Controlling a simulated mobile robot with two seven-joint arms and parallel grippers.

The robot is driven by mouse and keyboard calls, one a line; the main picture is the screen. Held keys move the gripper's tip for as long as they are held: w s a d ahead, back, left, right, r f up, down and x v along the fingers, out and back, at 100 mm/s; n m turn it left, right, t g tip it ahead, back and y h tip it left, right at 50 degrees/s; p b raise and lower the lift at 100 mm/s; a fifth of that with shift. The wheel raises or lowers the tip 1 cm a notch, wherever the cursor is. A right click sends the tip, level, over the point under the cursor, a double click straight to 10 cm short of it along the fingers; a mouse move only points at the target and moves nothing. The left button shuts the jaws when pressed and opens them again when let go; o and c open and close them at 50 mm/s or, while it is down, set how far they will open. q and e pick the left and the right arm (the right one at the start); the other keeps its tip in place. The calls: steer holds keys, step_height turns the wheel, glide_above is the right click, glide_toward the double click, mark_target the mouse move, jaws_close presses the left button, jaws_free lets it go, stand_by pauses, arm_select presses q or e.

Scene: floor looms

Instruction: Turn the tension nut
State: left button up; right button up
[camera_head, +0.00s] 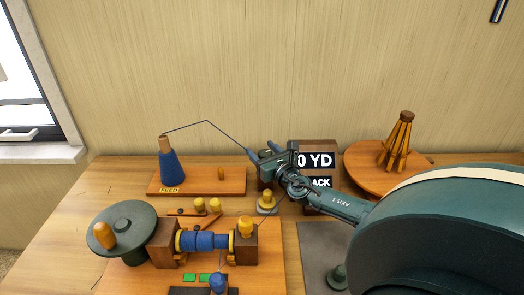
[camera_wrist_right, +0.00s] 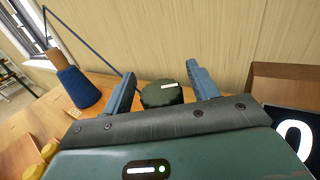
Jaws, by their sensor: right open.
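A round dark green knob with a white mark on top, which looks like the tension nut (camera_wrist_right: 161,94), shows in the right wrist view between my two blue fingers. My right gripper (camera_wrist_right: 158,78) is open, with a finger on either side of the knob and gaps between. In the head view my right gripper (camera_head: 264,153) hangs over the back of the table, left of the labelled box, and mostly hides the knob. A blue thread (camera_head: 228,136) runs from the blue cone (camera_head: 172,168) toward this spot. My left gripper is in neither view.
A brown box with black-and-white labels (camera_head: 314,161) stands close right of my gripper. A yellow-topped peg (camera_head: 267,200) stands just below it. A round wooden stand (camera_head: 382,178) is at right.

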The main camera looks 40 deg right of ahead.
steer(key=shift+w+d, duration=0.1)
steer(key=shift+w, duration=0.2)
steer(key=shift+c, duration=0.3)
steer(key=c, duration=0.9)
